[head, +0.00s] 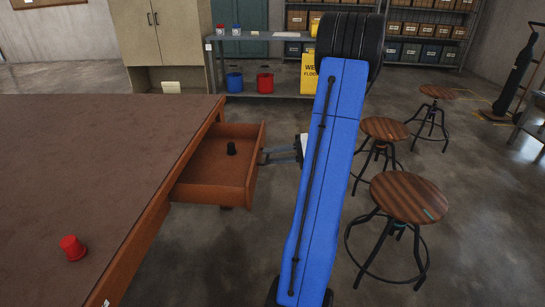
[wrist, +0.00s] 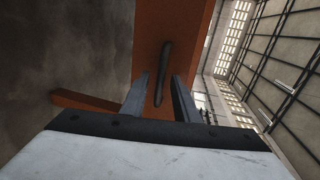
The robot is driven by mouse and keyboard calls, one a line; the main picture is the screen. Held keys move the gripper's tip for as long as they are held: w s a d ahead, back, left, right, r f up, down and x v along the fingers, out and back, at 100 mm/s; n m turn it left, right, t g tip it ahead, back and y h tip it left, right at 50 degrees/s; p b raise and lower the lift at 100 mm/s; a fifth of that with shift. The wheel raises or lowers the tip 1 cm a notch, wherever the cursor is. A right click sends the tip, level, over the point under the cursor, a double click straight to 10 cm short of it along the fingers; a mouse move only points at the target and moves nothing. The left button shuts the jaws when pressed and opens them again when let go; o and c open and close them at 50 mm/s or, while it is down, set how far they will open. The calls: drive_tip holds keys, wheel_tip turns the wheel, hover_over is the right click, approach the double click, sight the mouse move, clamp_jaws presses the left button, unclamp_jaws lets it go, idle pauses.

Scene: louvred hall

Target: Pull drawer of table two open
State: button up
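The drawer (head: 205,187) of the large brown-topped table (head: 90,150) stands open at the table's right side. A small black cup (head: 231,149) is inside it. My gripper (head: 264,157) is at the drawer's outer front. In the wrist view the dark bar handle (wrist: 165,72) runs up the reddish-brown drawer front (wrist: 182,28). My two fingers (wrist: 160,98) are apart, one on each side of the handle's lower end, with gaps visible between them and the bar. The handle is not clear in the head view. No table number is visible.
A red cup (head: 72,247) stands on the table near its right edge. Stools with wooden seats (head: 408,197) stand right of my blue arm. A shelf bench (head: 258,38) with a blue bucket (head: 234,82) and red bucket (head: 265,82) is behind.

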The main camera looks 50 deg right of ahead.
drive_tip(key=shift+d, duration=0.1)
drive_tip(key=v, duration=1.7)
drive_tip(key=shift+s, duration=0.2)
